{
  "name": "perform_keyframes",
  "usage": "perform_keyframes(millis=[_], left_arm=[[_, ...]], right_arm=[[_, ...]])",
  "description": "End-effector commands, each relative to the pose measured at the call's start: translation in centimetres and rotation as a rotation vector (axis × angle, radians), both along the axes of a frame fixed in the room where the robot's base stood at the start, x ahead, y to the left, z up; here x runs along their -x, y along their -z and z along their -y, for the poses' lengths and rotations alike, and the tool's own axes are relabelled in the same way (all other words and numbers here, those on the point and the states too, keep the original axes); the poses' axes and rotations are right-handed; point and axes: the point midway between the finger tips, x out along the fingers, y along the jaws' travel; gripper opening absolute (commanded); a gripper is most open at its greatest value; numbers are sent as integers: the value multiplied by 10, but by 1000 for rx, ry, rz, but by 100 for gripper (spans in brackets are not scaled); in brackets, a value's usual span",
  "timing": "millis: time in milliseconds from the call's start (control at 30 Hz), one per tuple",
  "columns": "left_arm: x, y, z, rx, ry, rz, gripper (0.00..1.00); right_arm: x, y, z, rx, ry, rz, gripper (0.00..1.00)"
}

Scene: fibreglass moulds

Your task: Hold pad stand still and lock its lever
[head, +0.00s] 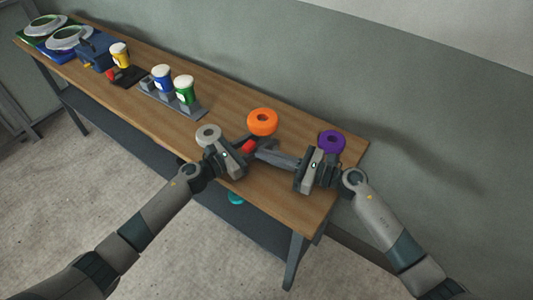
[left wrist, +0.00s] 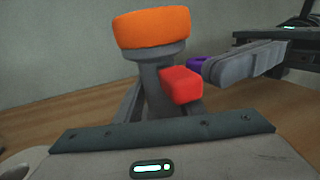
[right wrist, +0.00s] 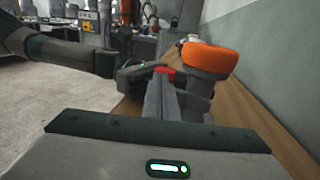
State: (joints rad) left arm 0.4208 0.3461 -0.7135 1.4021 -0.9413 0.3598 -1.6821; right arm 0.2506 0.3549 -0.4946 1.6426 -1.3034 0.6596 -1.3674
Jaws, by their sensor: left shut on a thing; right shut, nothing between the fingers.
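The pad stand carries a round orange pad (head: 262,121), which also shows in the left wrist view (left wrist: 152,32) on a grey post (left wrist: 152,90). A red lever block (left wrist: 182,85) sticks out from the post's side; it shows in the head view too (head: 248,147). My left gripper (head: 246,151) is shut on the pad stand low down, though its fingertips are mostly hidden. My right gripper (head: 264,153) is shut and empty, its fingers (right wrist: 165,98) pointing at the lever from the right. I cannot tell whether the fingertips touch the lever.
A grey ring pad (head: 208,135) and a purple ring pad (head: 331,141) flank the orange one on the wooden table (head: 290,198). Further left are a rack of lidded jars (head: 172,103), a yellow jar (head: 120,55) and a blue box (head: 94,53). The wall (head: 400,110) runs behind.

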Motion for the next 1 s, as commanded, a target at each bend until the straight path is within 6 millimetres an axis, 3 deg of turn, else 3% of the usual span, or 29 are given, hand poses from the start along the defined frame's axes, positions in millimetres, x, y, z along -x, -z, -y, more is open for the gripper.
perform_keyframes(millis=[700,1000], left_arm=[[0,-2,0,1,0,2,0],[0,-2,0,1,0,2,0]], right_arm=[[67,1,93,2,2,-2,0],[78,0,108,0,1,-1,0]])
